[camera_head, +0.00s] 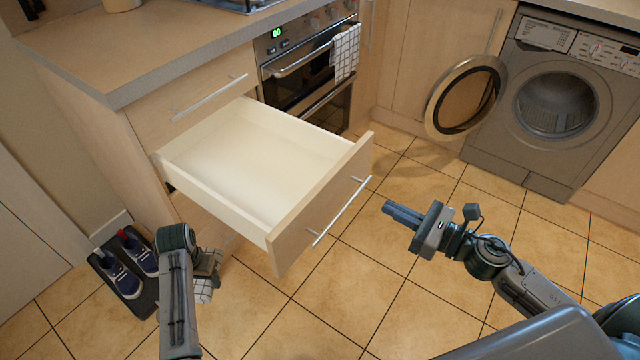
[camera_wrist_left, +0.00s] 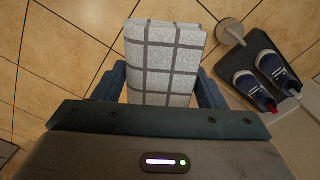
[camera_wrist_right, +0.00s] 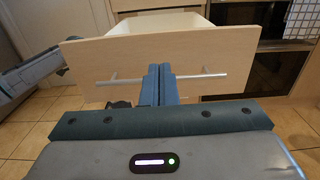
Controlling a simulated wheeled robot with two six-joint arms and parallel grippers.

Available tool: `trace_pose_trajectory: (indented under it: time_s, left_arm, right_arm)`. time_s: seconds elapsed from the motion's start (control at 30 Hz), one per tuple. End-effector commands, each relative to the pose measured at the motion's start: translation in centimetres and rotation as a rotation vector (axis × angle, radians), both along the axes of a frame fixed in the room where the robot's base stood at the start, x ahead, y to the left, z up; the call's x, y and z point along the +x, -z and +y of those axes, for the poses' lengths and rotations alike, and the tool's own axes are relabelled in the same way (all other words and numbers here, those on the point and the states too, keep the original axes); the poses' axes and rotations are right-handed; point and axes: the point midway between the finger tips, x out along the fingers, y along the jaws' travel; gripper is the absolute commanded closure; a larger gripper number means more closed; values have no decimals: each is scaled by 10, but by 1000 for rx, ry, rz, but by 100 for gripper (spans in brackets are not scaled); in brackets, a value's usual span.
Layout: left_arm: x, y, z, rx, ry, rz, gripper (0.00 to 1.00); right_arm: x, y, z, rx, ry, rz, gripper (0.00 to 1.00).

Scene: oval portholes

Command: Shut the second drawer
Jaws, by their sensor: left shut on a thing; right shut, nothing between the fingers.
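The second drawer (camera_head: 262,160), under the closed top drawer (camera_head: 190,98), is pulled far out and empty. Its wooden front and bar handle (camera_head: 342,211) face my right arm. My right gripper (camera_head: 390,209) is shut and empty, a short way out from the drawer front. In the right wrist view, its closed fingers (camera_wrist_right: 160,72) overlap the middle of the handle (camera_wrist_right: 205,78), but the head view shows a gap. My left gripper (camera_head: 208,262) is low, left of the drawer front, shut on a folded checked cloth (camera_wrist_left: 165,60).
Shoes on a dark mat (camera_head: 122,262) lie at the lower left. The oven (camera_head: 310,65) with a hanging checked towel (camera_head: 345,52) stands beyond the drawer. The washing machine (camera_head: 550,100) has its round door (camera_head: 465,97) open. Tiled floor right of the drawer is clear.

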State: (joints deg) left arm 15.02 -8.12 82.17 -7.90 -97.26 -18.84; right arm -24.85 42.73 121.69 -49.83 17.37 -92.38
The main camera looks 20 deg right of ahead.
Motion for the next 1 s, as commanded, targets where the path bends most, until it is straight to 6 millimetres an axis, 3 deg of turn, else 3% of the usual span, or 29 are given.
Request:
trace_pose_trajectory:
  time_s: [0.37, 1.0]
  left_arm:
    - [0, -17, 0, 0, 0, 0, 58]
    - [0, -38, 0, 0, 0, 0, 58]
  right_arm:
    - [27, -3, 19, 4, 7, 1, 100]
    - [92, 0, 70, 1, 7, 5, 100]
